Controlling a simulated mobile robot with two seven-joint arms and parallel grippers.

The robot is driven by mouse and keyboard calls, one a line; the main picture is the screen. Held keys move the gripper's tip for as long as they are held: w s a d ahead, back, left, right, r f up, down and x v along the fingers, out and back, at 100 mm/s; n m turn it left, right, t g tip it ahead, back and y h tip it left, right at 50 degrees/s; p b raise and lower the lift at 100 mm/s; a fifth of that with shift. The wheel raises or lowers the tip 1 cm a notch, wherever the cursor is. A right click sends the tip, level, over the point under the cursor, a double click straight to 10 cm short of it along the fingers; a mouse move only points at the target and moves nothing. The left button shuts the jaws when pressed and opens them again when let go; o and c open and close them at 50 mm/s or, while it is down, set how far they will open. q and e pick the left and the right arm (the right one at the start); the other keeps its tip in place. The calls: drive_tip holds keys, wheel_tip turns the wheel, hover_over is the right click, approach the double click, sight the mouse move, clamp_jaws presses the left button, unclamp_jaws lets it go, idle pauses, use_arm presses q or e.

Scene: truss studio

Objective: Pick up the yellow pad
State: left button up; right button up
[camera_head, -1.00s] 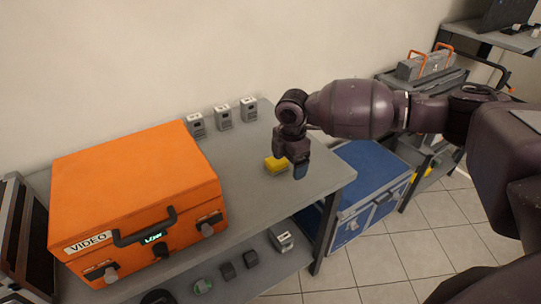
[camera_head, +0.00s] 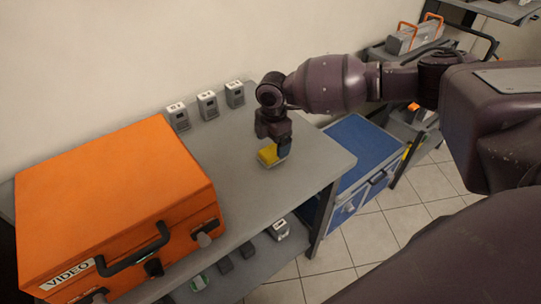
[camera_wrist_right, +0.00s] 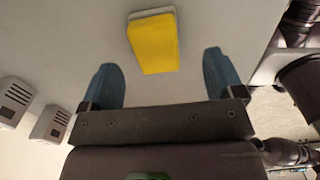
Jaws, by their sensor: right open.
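The yellow pad (camera_head: 267,155) lies on the grey table top (camera_head: 310,160), near its right part. In the right wrist view the yellow pad (camera_wrist_right: 154,43) has a pale grey edge and lies ahead of the open fingers, roughly centred between them and apart from both. My right gripper (camera_head: 280,150) points down beside the pad and partly covers it in the head view. Its two blue fingers are spread and empty in the right wrist view (camera_wrist_right: 161,75). My left gripper is not in view.
A large orange VIDEO case (camera_head: 110,200) fills the left of the table. Several small grey boxes (camera_head: 207,105) stand along the wall. A blue case (camera_head: 357,150) stands right of the table. Small items lie on the lower shelf (camera_head: 255,268).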

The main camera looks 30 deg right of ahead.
sight(271, 151)
drive_tip(key=shift+f, duration=0.2)
drive_tip(key=f, duration=0.2)
drive_tip(key=f+b, duration=0.1)
drive_tip(key=f, duration=0.1)
drive_tip(key=shift+w+a+f, duration=0.15)
drive_tip(key=shift+w+f, duration=0.05)
drive_tip(key=shift+f, duration=0.15)
drive_tip(key=c, duration=1)
drive_tip(key=shift+r, duration=0.15)
